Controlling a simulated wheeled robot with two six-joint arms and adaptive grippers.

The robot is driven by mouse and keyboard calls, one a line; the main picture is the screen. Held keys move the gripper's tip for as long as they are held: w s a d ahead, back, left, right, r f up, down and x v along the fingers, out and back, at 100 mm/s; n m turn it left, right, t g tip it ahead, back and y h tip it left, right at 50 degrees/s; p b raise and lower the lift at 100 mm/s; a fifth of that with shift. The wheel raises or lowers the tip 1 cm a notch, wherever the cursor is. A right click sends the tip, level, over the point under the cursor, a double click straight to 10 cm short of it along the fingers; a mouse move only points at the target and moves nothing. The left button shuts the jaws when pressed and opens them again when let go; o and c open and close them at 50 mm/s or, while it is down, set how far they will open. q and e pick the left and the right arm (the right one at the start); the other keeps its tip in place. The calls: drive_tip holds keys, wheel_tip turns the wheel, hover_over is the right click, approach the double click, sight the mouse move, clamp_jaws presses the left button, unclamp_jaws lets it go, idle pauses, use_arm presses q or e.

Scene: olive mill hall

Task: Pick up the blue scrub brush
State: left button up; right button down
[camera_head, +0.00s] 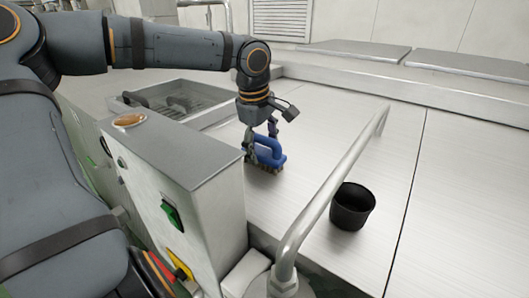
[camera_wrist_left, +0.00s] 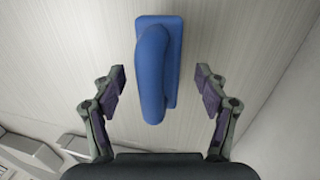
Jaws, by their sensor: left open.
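The blue scrub brush (camera_head: 268,152) has a raised loop handle and brownish bristles, and rests bristles down on the pale metal worktop. My left gripper (camera_head: 261,142) points down over it, and its fingers partly cover the brush. In the left wrist view the brush (camera_wrist_left: 156,72) lies between the two open fingers of my left gripper (camera_wrist_left: 158,90). There is a gap on both sides, and neither finger touches it. My right gripper is not in view.
A black cup (camera_head: 352,207) stands on the worktop (camera_head: 330,125) to the right. A metal rail (camera_head: 335,180) runs between cup and brush. A grey control box (camera_head: 180,150) with a small brown-topped dish (camera_head: 129,121) stands left. A recessed basin (camera_head: 170,100) lies behind.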

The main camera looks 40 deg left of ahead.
sight(263, 152)
use_arm(q)
drive_tip(key=f, duration=0.3)
drive_tip(key=shift+w+a+f, duration=0.1)
drive_tip(key=shift+w+a, duration=0.1)
drive_tip(key=shift+a, duration=0.15)
drive_tip(key=shift+w+f, duration=0.1)
drive_tip(key=shift+w, duration=0.1)
drive_tip(key=shift+s+d, duration=0.2)
drive_tip(key=c, duration=1.3)
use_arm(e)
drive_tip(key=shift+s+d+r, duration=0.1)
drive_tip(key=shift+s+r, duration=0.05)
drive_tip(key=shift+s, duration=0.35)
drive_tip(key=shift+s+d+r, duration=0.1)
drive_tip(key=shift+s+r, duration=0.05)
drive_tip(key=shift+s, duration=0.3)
